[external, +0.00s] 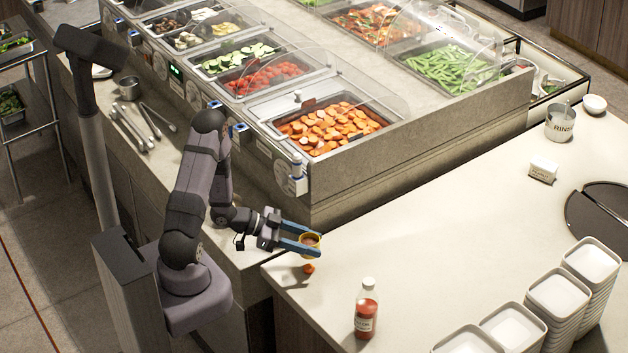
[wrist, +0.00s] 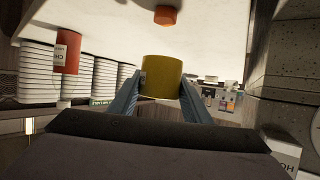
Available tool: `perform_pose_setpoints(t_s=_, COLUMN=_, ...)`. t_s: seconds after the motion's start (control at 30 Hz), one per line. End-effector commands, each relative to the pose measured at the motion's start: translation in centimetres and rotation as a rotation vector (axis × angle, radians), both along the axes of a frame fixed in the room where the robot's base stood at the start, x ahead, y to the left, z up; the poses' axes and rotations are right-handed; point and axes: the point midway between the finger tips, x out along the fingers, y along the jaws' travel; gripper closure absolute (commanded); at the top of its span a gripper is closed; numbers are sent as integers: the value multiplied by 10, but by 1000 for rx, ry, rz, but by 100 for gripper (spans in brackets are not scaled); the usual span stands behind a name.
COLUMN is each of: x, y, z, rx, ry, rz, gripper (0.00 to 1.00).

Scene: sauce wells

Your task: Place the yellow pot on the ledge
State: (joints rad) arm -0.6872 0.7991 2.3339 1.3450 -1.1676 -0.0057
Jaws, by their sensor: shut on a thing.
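The small yellow pot (external: 310,241) is held in my gripper (external: 309,245), near the corner of the pale counter (external: 420,230). In the wrist view the pot (wrist: 162,77) sits between the two blue fingers, which touch its sides. In the external view it looks upright, with a reddish-brown content in its top. It appears to be raised above the counter. A stone ledge (external: 163,143) runs along the front of the food wells, left of and behind my arm; I cannot tell for sure that it is the task's ledge.
A small orange piece (external: 308,268) lies on the counter below the pot. A red sauce bottle (external: 366,312) stands to the right, with stacked white dishes (external: 557,292) beyond. Tongs (external: 133,128) and a metal cup (external: 130,88) occupy the ledge's far part. The counter's middle is clear.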

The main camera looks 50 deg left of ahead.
Motion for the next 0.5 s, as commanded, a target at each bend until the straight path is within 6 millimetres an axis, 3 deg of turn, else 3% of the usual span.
perform_pose_setpoints(t_s=0.23, x=32, y=46, z=5, rx=3, ry=4, rz=276, gripper=82)
perform_pose_setpoints(t_s=0.5, x=47, y=102, z=10, rx=-2, ry=6, rz=579, gripper=82)
